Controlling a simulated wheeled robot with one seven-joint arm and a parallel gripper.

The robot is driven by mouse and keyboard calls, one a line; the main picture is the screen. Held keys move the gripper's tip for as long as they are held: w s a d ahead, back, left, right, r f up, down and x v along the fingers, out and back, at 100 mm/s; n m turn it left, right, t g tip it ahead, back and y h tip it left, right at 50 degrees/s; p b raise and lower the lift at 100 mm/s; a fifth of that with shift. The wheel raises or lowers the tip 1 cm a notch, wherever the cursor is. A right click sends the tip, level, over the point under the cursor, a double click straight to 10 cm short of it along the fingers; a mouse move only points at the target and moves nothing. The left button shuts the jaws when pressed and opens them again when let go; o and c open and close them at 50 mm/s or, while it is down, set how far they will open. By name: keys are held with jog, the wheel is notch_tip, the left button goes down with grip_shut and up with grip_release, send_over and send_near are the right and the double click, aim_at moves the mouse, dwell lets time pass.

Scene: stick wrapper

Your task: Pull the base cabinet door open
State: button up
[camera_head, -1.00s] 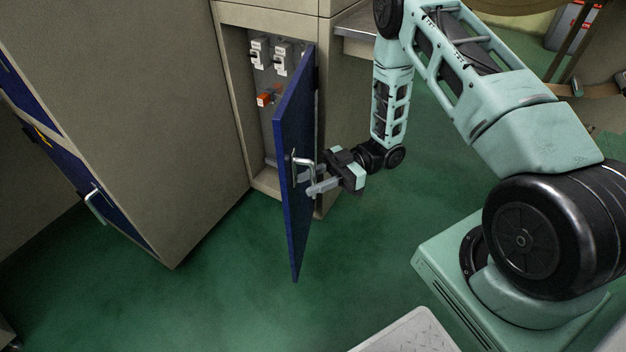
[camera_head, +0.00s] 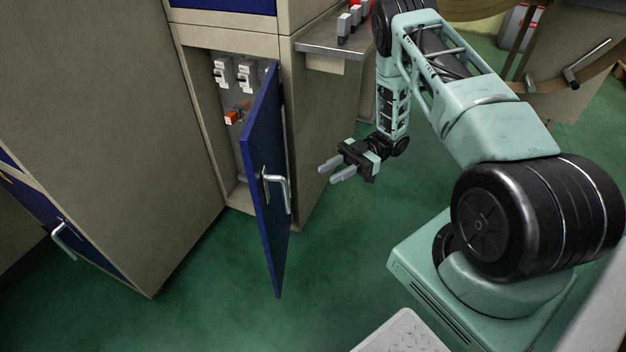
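The blue base cabinet door (camera_head: 262,170) stands swung well out from the beige base cabinet (camera_head: 200,130), seen nearly edge-on. Its metal bar handle (camera_head: 283,192) is on the face toward my arm. Inside the cabinet, light switch boxes (camera_head: 232,74) and an orange switch (camera_head: 236,115) show. My gripper (camera_head: 333,174) is to the right of the handle, apart from it, with its fingers pointing left toward the door. The two fingers are spread, and nothing is between them.
A tall beige cabinet (camera_head: 110,130) with a blue door and handle stands at the left. A metal shelf (camera_head: 335,43) with red-topped items juts out right of the base cabinet. The green floor (camera_head: 210,300) in front of the door is clear.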

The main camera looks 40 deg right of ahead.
jog(key=d, duration=0.3)
jog(key=shift+d, duration=0.35)
dwell(0.4)
